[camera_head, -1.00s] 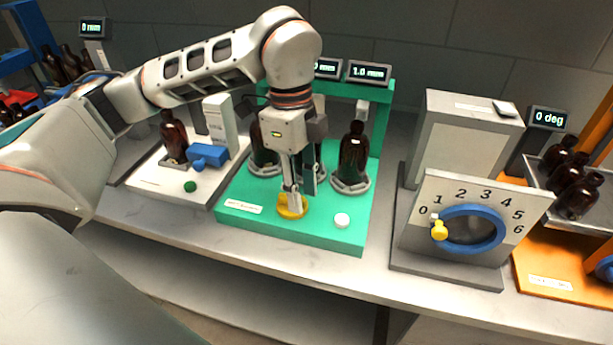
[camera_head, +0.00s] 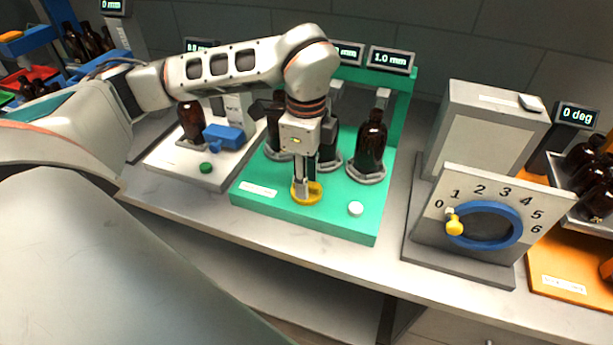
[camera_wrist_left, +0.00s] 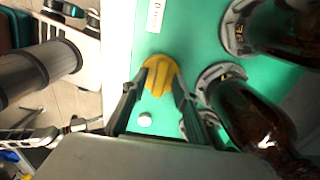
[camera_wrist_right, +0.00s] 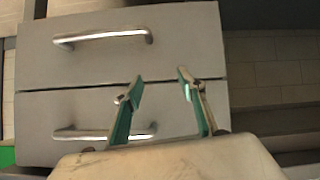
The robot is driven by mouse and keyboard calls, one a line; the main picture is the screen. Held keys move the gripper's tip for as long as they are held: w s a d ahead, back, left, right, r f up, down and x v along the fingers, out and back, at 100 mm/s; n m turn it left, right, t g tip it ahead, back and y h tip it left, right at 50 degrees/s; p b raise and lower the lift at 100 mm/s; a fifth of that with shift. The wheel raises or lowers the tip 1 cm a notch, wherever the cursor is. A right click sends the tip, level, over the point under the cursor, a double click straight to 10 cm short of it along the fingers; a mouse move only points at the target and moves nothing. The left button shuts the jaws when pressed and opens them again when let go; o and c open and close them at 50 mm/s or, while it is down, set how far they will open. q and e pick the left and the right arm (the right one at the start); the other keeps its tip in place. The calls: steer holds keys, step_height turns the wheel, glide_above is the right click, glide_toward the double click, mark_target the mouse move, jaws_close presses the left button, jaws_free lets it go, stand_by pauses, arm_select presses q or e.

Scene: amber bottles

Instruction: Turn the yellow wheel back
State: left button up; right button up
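The yellow wheel (camera_head: 308,194) lies low on the front of the green stand (camera_head: 256,203), and shows with a raised bar in the left wrist view (camera_wrist_left: 159,76). My left gripper (camera_head: 304,188) points down onto it. In the left wrist view its fingertips (camera_wrist_left: 160,78) sit at opposite sides of the wheel, closer together than the right gripper's, and appear to touch it. Part of the wheel is hidden by the fingers in the head view. My right gripper (camera_wrist_right: 160,78) is open and empty, facing grey drawers.
Amber bottles (camera_head: 370,147) stand in holders behind the wheel. A white button (camera_head: 356,208) is on the stand to its right. A display (camera_head: 391,59) above reads 1.0 mm. A blue-ringed dial (camera_head: 484,226) with a yellow knob (camera_head: 455,225) stands farther right.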

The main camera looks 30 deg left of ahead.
arm_select(q)
jaws_close()
